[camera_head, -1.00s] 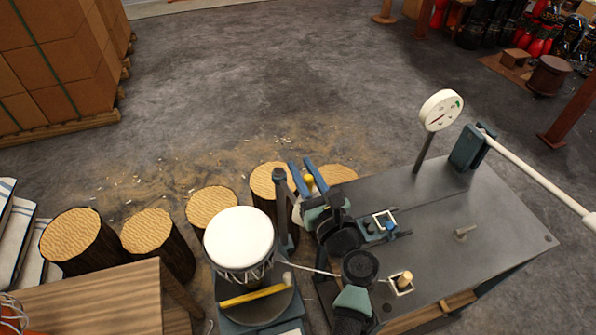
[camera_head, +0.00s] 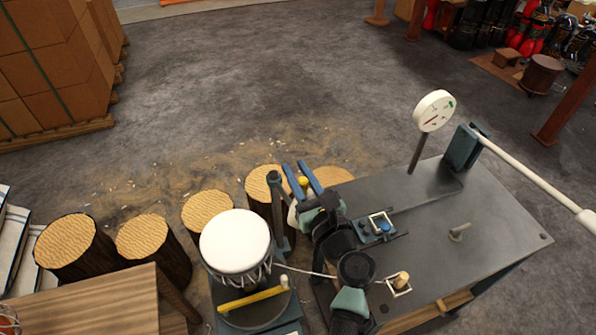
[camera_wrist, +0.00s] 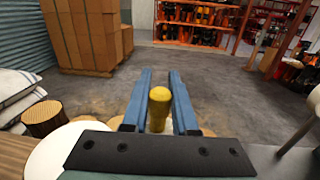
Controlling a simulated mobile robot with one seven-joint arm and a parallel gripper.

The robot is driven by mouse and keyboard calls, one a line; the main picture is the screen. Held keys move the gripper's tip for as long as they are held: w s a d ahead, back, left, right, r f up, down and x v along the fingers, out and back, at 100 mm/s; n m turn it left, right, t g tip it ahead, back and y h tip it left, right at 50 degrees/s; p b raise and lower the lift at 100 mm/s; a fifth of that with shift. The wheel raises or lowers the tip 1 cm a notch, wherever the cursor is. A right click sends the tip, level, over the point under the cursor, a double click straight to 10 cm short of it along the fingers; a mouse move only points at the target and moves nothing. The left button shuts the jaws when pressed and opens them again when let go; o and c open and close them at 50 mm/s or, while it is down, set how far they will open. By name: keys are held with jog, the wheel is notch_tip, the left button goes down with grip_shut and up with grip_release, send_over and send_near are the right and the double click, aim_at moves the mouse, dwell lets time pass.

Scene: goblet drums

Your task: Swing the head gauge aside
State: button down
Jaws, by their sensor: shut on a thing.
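A round white dial gauge (camera_head: 433,110) with a red needle stands on a thin post at the back of the dark metal bench. A goblet drum with a white head (camera_head: 235,241) stands left of the bench, beside a dark upright post (camera_head: 279,215). My gripper (camera_head: 302,180) is between the drum and the bench, just right of that post. Its blue fingers are shut on a yellow knob (camera_head: 303,183), which also shows between them in the wrist view (camera_wrist: 158,108). What the knob is fixed to is hidden by my gripper.
The metal bench (camera_head: 480,205) carries a small blue fixture (camera_head: 378,226), a wooden peg (camera_head: 402,280) and a short metal peg (camera_head: 459,232). A yellow bar (camera_head: 252,300) lies before the drum. Several log stumps (camera_head: 150,240) line the left. Open floor lies behind.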

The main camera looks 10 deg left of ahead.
jog(key=shift+a, duration=0.2)
jog(key=c, duration=0.7)
grip_release()
jog(key=shift+s+d, duration=0.1)
jog(key=shift+d, duration=0.1)
jog(key=shift+s+d, duration=0.2)
jog(key=b+v, duration=0.1)
jog(key=v, duration=1.1)
jog(key=shift+b, duration=0.4)
jog(key=shift+s+r, duration=0.1)
